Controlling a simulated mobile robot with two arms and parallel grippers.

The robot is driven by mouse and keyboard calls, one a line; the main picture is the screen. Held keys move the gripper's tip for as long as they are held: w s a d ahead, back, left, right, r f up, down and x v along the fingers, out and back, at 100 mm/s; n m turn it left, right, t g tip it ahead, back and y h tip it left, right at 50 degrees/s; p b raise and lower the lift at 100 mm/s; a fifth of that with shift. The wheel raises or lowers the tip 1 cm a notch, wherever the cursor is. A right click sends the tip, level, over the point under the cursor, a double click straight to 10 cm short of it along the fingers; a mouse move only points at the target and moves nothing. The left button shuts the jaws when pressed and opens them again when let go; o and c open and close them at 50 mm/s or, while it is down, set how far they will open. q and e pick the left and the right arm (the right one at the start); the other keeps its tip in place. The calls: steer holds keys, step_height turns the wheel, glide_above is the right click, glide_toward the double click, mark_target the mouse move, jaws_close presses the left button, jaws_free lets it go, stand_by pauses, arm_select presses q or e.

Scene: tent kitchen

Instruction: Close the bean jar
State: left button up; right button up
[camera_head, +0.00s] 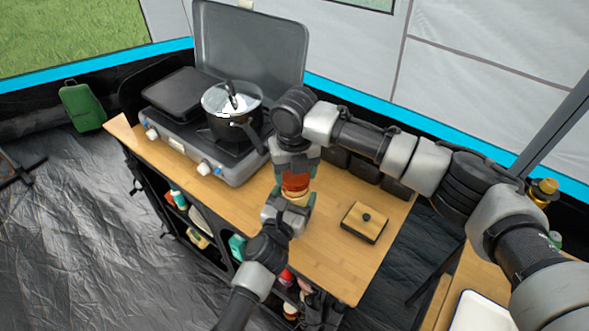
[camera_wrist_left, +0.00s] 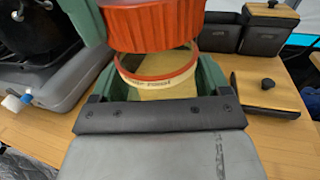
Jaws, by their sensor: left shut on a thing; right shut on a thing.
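The bean jar (camera_wrist_left: 157,88) is pale yellow with a red-edged band around its top. My left gripper (camera_head: 290,208) is shut on it and holds it upright above the wooden counter. The red ribbed lid (camera_wrist_left: 155,24) is just above the jar's mouth, slightly tilted in the left wrist view; the red lid also shows in the head view (camera_head: 295,182). My right gripper (camera_head: 298,170) is shut on the lid from above. A small part of the jar's mouth shows below the lid, and whether the two touch at the far side is hidden.
A wooden-lidded box (camera_head: 364,222) sits to the right on the counter (camera_head: 330,270). Dark containers (camera_head: 365,168) line the back. The front right of the counter is clear.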

steer(key=shift+f, duration=0.55)
